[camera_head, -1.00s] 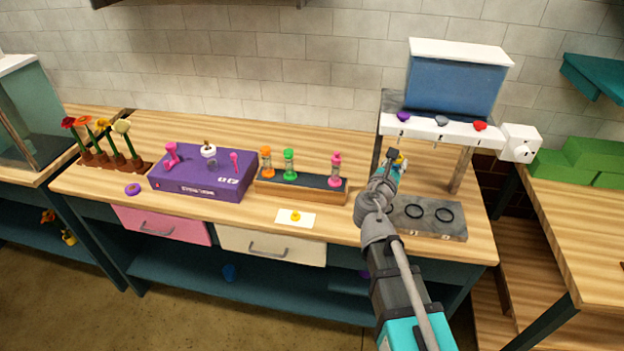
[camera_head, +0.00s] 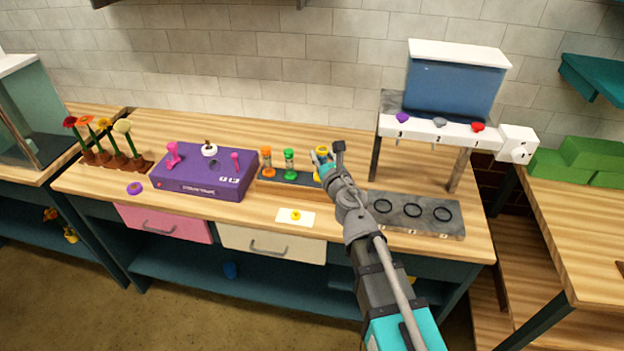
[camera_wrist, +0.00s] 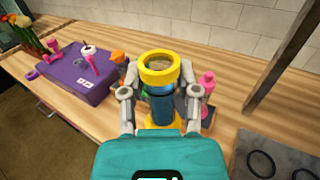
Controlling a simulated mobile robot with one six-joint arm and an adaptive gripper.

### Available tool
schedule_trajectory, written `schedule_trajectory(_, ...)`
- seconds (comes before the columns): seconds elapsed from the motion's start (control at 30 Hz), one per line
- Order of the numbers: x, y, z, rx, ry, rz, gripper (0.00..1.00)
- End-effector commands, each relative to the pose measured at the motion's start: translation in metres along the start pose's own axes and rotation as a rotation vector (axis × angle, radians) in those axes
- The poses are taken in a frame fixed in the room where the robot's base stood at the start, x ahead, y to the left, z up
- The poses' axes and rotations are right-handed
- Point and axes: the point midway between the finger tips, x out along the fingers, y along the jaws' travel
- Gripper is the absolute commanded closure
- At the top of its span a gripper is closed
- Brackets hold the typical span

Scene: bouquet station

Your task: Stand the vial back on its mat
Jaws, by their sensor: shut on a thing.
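My gripper (camera_head: 326,165) is shut on a yellow-capped vial (camera_head: 321,151). In the wrist view the vial's yellow rim (camera_wrist: 159,68) faces the camera, with a dark blue body (camera_wrist: 162,107) between the fingers of my gripper (camera_wrist: 161,92). The vial looks roughly upright and is held above or behind the right part of a wooden rack. A small white mat (camera_head: 307,219) with a yellow mark lies near the counter's front edge, left of and nearer than my gripper. The vial's lower end is mostly hidden.
The rack (camera_head: 264,189) carries an orange vial (camera_head: 266,162) and a green vial (camera_head: 290,165); a pink vial (camera_wrist: 208,84) shows in the wrist view. A purple box (camera_head: 200,180) stands left. A grey slab (camera_head: 395,223) with black rings lies right, below a dispenser stand (camera_head: 425,128).

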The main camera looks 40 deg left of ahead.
Motion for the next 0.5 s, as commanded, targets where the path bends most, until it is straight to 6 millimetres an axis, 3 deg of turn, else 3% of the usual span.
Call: schedule_trajectory(0.5, 0.0047, 0.0015, -0.0022, 0.000, 0.000, 0.009, 1.00)
